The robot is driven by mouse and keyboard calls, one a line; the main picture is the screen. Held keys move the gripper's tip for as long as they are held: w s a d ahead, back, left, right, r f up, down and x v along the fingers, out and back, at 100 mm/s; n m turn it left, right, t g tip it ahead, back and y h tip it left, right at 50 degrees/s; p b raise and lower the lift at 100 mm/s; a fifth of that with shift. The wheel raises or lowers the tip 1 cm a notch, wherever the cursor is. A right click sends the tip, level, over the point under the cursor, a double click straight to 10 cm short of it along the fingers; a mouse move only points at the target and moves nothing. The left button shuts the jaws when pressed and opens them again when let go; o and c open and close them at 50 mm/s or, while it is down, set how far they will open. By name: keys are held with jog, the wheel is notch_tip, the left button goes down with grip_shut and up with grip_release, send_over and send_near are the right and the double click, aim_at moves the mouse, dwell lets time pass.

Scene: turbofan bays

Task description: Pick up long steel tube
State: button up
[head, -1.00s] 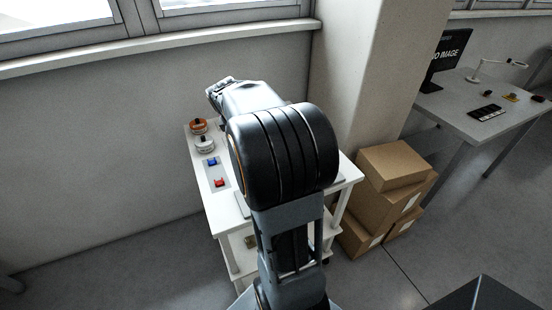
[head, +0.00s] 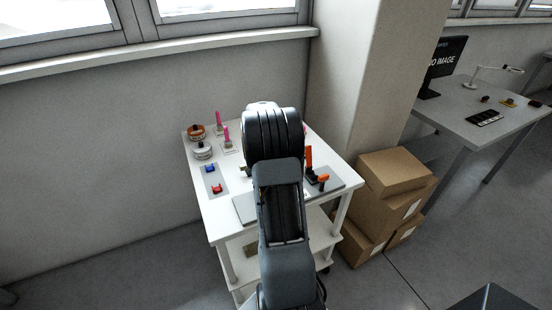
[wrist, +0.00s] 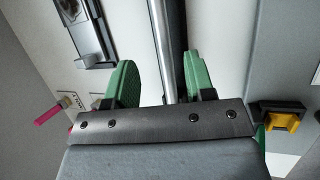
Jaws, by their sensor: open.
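The long steel tube (wrist: 163,45) shows in the wrist view as a shiny grey bar running from the top edge down between my green fingers. My gripper (wrist: 160,78) is open, with one finger on each side of the tube. The tube is closer to the right finger, and a wider gap shows on the left. I cannot tell how far the tube lies below the fingertips. In the head view my arm hides both the tube and my gripper.
A yellow part (wrist: 283,122) shows right of my gripper.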

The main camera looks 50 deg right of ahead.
jog(key=shift+x, duration=2.65)
jog(key=shift+s+a+f, duration=0.1)
jog(key=shift+a, duration=0.1)
grip_shut()
